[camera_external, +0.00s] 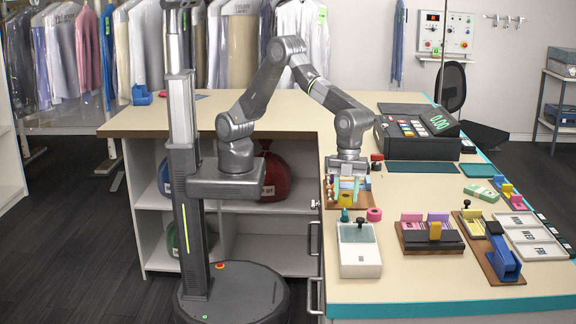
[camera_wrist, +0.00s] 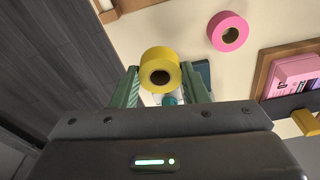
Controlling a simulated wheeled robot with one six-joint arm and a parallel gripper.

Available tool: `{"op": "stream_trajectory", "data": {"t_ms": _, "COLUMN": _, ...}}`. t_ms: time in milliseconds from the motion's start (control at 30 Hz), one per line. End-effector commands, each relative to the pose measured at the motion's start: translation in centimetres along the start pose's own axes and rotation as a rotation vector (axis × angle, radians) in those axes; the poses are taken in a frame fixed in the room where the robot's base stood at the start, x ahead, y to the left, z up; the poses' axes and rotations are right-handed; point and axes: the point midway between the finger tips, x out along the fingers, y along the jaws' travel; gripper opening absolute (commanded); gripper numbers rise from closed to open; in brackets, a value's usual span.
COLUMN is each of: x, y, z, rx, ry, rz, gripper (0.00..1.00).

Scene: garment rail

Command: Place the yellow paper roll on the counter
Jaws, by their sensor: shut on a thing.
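The yellow paper roll (camera_wrist: 160,57) is between the two green fingers of my gripper (camera_wrist: 159,71) in the wrist view, with its dark round hole facing the camera. My gripper is shut on it. In the external view my gripper (camera_external: 347,187) points down at the left edge of the cream counter (camera_external: 398,276), and the yellow roll (camera_external: 346,198) shows small between the fingertips. I cannot tell the exact gap between the roll and the surface below. A pink roll (camera_external: 374,214) lies on the counter to the right; it also shows in the wrist view (camera_wrist: 215,30).
A wooden board (camera_external: 366,201) with small items sits behind the gripper. A white box with a teal top (camera_external: 359,262) stands in front.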

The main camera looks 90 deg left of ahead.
Motion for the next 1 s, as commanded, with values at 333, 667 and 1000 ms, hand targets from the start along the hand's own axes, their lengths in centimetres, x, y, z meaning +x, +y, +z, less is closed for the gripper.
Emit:
{"op": "stream_trajectory", "data": {"t_ms": 333, "x": 3.4, "y": 0.0, "z": 0.4, "rx": -0.001, "ry": -0.001, "rz": 0.002, "gripper": 0.18}}
{"op": "stream_trajectory", "data": {"t_ms": 667, "x": 4.9, "y": 0.0, "z": 0.6, "rx": 0.000, "ry": 0.002, "rz": -0.002, "gripper": 0.18}}
{"op": "stream_trajectory", "data": {"t_ms": 1000, "x": 5.1, "y": 0.0, "z": 0.6, "rx": 0.000, "ry": 0.001, "rz": -0.002, "gripper": 0.62}}
